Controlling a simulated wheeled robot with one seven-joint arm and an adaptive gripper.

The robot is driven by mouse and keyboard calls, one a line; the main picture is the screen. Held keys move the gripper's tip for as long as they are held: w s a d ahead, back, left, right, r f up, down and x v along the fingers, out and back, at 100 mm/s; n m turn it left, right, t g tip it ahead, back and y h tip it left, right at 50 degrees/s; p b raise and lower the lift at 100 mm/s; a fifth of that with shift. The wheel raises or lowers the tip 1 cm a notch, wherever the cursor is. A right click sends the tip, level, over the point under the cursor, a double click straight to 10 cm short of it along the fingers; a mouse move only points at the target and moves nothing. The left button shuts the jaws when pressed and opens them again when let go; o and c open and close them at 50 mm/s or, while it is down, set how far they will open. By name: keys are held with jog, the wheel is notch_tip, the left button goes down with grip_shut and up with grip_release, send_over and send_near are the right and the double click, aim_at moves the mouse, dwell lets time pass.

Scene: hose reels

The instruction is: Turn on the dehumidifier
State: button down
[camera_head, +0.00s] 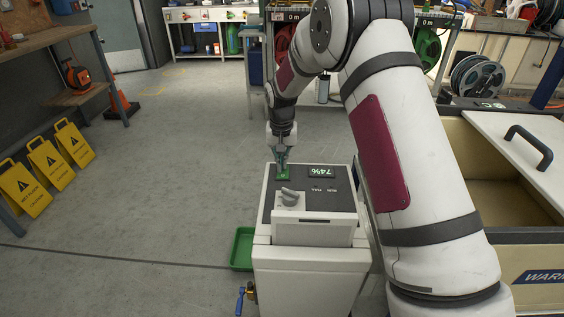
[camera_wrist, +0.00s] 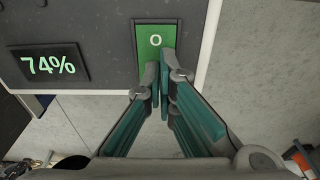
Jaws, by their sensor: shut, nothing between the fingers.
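The dehumidifier (camera_head: 305,285) is a pale grey box with a dark top panel, standing on the floor in the head view. On the panel are a lit display (camera_head: 321,171) reading 74%, a grey knob (camera_head: 289,196), and a green rocker switch (camera_head: 284,177). In the wrist view the switch (camera_wrist: 155,36) is bright green with a white "O" at its far end. My gripper (camera_wrist: 163,72) is shut and empty. Its fingertips are over the near end of the switch and hide that end. They look to be at or touching the surface; I cannot tell if they press it.
A green tray (camera_head: 242,248) lies on the floor left of the dehumidifier. A cable (camera_head: 120,258) crosses the floor. Yellow signs (camera_head: 50,163) and an orange cone (camera_head: 121,103) stand at the left. A beige chest (camera_head: 500,195) with a sliding lid is at the right.

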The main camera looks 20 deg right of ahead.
aim_at(283, 171)
jog(key=shift+r, duration=0.1)
notch_tip(283, 171, up, 14)
jog(key=s+p, duration=0.1)
jog(key=p, duration=0.5)
jog(key=shift+s+a, duration=0.25)
jog(key=shift+s, duration=0.05)
jog(key=shift+f, duration=0.2)
jog(key=m, duration=0.6)
jog(key=w+m, duration=0.1)
jog(key=m, duration=0.5)
jog(key=d+m, duration=0.1)
jog(key=m, duration=0.5)
jog(key=shift+w, duration=0.2)
